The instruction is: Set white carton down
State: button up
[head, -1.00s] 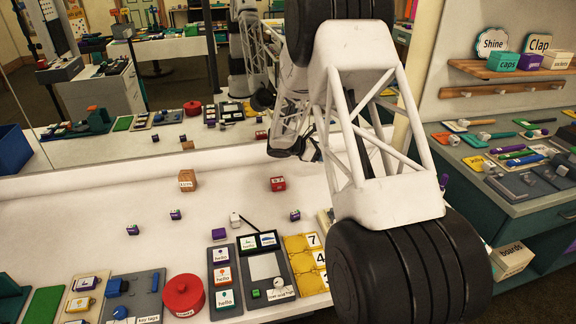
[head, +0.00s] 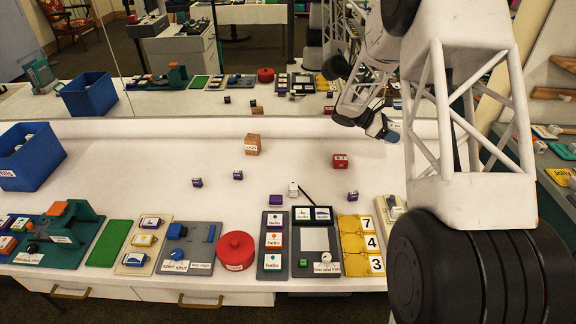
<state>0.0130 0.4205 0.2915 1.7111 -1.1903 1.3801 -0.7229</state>
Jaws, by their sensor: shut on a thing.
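My gripper (head: 382,128) shows small and dark at the end of my arm, over the back edge of the white counter and right of its middle. A separate small white block (head: 293,189) stands on the counter by a black stick.
The counter (head: 120,160) has free room at the middle left and around an orange-brown box (head: 252,144). Small purple blocks (head: 238,175) stand scattered. Trays, a red round tin (head: 236,250) and yellow number cards (head: 361,245) line the front. A blue bin (head: 30,155) stands left.

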jog(key=s+a+f+m+g+y, duration=0.3)
jog(key=a+m+g+y, duration=0.35)
jog(key=a+m, duration=0.2)
jog(key=s+a+f+m+g+y, duration=0.45)
jog(key=a+m+y, duration=0.35)
jog(key=a, duration=0.2)
jog(key=w+a+r+m+t+y, duration=0.5)
jog(key=a+m+t+y, duration=0.15)
jog(key=a+m, duration=0.25)
jog(key=w+a+r+m+t+y, duration=0.4)
jog(key=a+m+t+y, duration=0.2)
jog(key=a+m+t, duration=0.15)
jog(key=shift+m+g, duration=0.3)
jog(key=shift+m, duration=0.2)
jog(key=shift+w+a+f, duration=0.15)
jog(key=shift+a+f, duration=0.05)
jog(key=shift+f, duration=1)
jog(key=shift+w+a+f, duration=0.1)
jog(key=shift+a+f, duration=0.05)
jog(key=shift+f, duration=1)
jog(key=shift+f, duration=0.1)
jog(key=shift+f, duration=3)
